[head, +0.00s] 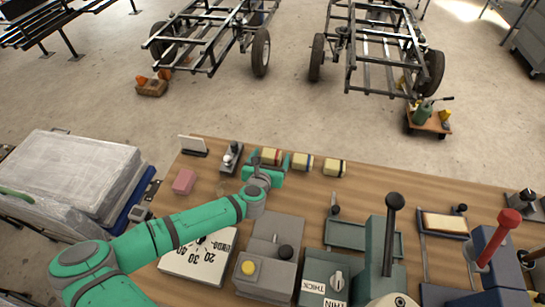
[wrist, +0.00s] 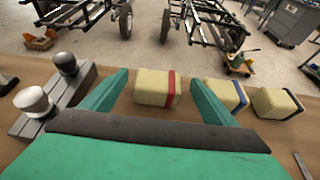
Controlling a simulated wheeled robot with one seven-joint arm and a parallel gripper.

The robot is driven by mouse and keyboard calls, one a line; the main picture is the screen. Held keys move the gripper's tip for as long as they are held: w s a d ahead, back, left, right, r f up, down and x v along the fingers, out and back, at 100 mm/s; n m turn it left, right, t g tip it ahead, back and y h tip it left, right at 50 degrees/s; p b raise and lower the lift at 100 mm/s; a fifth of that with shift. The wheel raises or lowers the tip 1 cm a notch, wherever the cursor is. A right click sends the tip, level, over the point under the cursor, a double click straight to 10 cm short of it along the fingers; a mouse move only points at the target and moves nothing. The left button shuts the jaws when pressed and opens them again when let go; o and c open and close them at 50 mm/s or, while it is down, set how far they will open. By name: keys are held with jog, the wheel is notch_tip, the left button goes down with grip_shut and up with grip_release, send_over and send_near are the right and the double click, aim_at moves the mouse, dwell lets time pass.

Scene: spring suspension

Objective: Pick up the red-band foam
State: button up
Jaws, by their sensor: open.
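The red-band foam (wrist: 154,88) is a cream block with a red stripe near its right end. It sits on the wooden table between the two fingers of my gripper (wrist: 157,92) in the wrist view. The fingers are open, with a gap to the foam on both sides. In the head view the foam (head: 269,155) lies just beyond my gripper (head: 268,163), near the table's far edge. Its lower part is partly hidden by the gripper there.
A blue-band foam (head: 302,162) and a black-band foam (head: 335,168) stand in a row to the right. A grey fixture with knobs (head: 231,157) stands close on the left. A pink block (head: 184,182) lies farther left. Levers and machines crowd the right and near side.

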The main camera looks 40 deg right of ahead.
jog(key=shift+x, duration=1.4)
jog(key=shift+w+a, duration=0.1)
jog(key=shift+w, duration=0.05)
jog(key=shift+c, duration=0.5)
jog(key=c, duration=1)
